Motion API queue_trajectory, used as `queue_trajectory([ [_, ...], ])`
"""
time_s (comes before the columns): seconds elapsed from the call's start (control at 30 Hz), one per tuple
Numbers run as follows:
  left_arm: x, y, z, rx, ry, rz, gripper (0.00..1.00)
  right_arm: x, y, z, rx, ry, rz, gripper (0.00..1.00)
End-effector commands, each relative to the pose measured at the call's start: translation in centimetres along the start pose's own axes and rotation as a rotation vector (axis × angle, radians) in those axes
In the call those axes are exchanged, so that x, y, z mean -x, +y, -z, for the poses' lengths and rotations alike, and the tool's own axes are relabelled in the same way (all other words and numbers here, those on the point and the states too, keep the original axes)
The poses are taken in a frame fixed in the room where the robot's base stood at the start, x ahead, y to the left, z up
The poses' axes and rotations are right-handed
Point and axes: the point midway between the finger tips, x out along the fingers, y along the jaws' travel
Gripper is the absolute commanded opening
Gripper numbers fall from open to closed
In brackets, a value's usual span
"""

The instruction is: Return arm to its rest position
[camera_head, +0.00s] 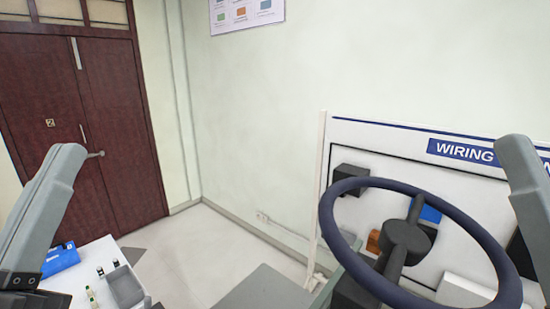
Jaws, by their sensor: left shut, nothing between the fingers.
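My left arm (45,205) comes in at the left edge as a grey link with a dark joint at its lower end. My left gripper is shut and empty, low at the bottom left; its fingertips are hardly visible at the frame edge. It is apart from the steering wheel (338,247). My right arm (528,180) shows as a grey link at the right edge. Its gripper is out of view.
A white table (82,284) at lower left holds a blue item (60,259), a grey bin (125,287) and small parts. A white wiring board (400,143) stands behind the wheel. Open floor (205,243) lies between table and rig. A brown door (115,130) is behind.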

Motion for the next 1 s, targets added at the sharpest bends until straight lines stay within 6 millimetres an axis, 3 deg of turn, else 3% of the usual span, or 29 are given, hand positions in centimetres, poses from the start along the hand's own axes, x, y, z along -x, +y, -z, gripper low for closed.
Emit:
queue_trajectory([
  [0.03,1.3,0.3,3.0,-0.020,0.079,-0.009,0.00,0.0,0.0,0.0,0.000,0.000,0.000,0.50],
  [0.07,2.2,0.5,4.7,-0.045,0.124,-0.013,0.00,0.0,0.0,0.0,0.000,0.000,0.000,0.50],
  [0.13,-1.3,0.7,7.5,-0.081,0.108,-0.010,0.00,-3.4,0.0,3.0,0.000,-0.003,0.000,0.50],
  [0.4,-8.7,1.3,15.6,-0.078,0.104,-0.009,0.00,-11.5,0.0,10.7,0.000,0.001,0.000,0.50],
  [0.5,-10.6,1.5,17.8,-0.078,0.104,-0.009,0.00,-13.7,0.1,12.6,0.000,0.001,0.000,0.50],
  [0.63,-11.5,1.6,18.8,-0.077,0.103,-0.009,0.00,-14.7,0.1,13.5,0.000,0.000,0.000,0.50],
  [1.0,-11.3,1.6,18.5,-0.077,0.103,-0.009,0.00,-14.4,0.1,13.2,0.000,-0.001,0.000,0.50],
])
